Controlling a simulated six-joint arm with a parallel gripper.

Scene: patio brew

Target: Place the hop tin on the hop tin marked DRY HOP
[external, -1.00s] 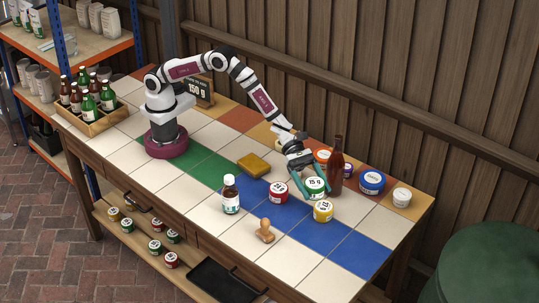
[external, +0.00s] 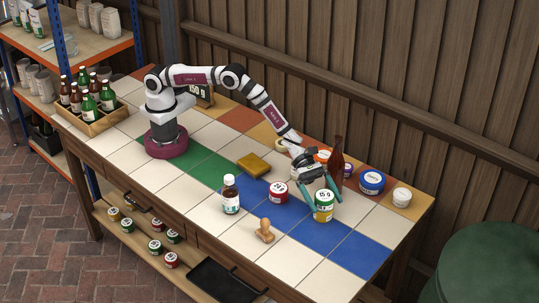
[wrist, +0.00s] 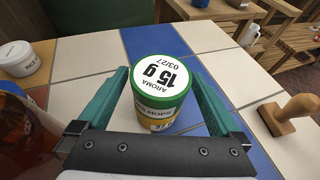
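The green-and-white hop tin (external: 324,197) stands upright on top of the yellow tin (external: 323,215) on the blue tiles. In the wrist view the upper tin's lid (wrist: 160,78) reads "AROMA 15 g 03/27", and part of the yellow tin (wrist: 160,126) shows beneath it. I cannot read DRY HOP on any tin. My gripper (external: 322,192) is open around the upper tin, one teal finger on each side. In the wrist view my gripper (wrist: 158,80) shows gaps between the fingers and the tin.
A brown bottle (external: 337,165) stands close behind my gripper. A red tin (external: 278,192), a dropper bottle (external: 230,195) and a wooden stamp (external: 265,231) stand left. A blue tin (external: 371,182) and a white tin (external: 402,197) stand right. The front-right tiles are clear.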

